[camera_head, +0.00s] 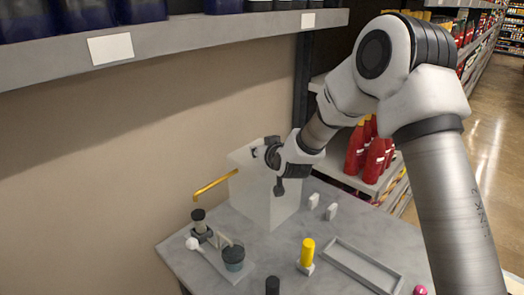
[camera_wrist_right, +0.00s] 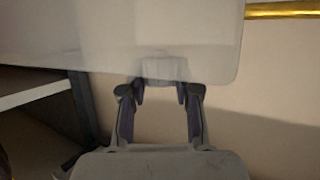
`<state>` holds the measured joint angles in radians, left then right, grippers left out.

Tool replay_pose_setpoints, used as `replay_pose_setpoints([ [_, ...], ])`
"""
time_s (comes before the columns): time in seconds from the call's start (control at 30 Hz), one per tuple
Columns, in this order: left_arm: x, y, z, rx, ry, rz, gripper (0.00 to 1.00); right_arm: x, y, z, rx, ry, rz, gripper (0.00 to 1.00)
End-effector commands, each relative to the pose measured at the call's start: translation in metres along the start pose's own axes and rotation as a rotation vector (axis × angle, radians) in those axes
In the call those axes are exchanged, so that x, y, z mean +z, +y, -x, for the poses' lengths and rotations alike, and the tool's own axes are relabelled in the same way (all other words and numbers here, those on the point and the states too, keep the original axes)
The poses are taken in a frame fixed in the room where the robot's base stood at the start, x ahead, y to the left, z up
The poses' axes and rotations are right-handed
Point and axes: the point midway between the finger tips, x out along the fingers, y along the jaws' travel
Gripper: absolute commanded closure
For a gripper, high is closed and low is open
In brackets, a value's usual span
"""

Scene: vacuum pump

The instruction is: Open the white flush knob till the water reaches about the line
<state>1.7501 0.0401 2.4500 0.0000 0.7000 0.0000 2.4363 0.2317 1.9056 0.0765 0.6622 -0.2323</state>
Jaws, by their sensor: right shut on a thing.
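A pale, translucent box-shaped tank (camera_head: 258,200) stands at the back of the grey table, and its wall also fills the top of the right wrist view (camera_wrist_right: 100,30). A small whitish knob (camera_wrist_right: 165,68) shows at the tank's lower edge in that view. My right gripper (camera_wrist_right: 160,93) is shut on the knob, with one finger on each side. In the head view the right gripper (camera_head: 273,165) is at the tank's upper right part and hides the knob. No water surface or level line can be made out. My left gripper is not in view.
A yellow pipe (camera_head: 215,185) sticks out left of the tank. A dark-topped jar (camera_head: 200,226), a white ball-ended piece (camera_head: 192,243), a dark cup (camera_head: 233,257), a yellow cylinder (camera_head: 307,252) and a grey tray (camera_head: 345,262) stand in front. A shelf (camera_head: 200,42) hangs above.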

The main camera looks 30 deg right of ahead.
Motion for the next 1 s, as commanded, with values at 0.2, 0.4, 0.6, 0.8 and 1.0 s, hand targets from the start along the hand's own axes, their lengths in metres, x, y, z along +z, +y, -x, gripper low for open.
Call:
replay_pose_setpoints([
  [0.2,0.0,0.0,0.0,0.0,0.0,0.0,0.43,-0.002,0.0,0.0,0.0,0.006,-0.001,0.62],
  [0.4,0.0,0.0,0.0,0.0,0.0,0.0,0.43,-0.002,0.0,0.0,-0.001,0.004,-0.001,0.43],
  [0.6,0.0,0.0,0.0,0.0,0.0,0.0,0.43,-0.001,0.0,0.002,-0.001,0.003,-0.001,0.43],
  [0.8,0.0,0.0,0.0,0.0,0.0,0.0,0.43,-0.002,0.0,0.035,-0.002,0.003,-0.002,0.43],
  [1.0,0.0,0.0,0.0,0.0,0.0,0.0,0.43,-0.002,0.0,0.087,-0.002,0.003,-0.002,0.43],
])
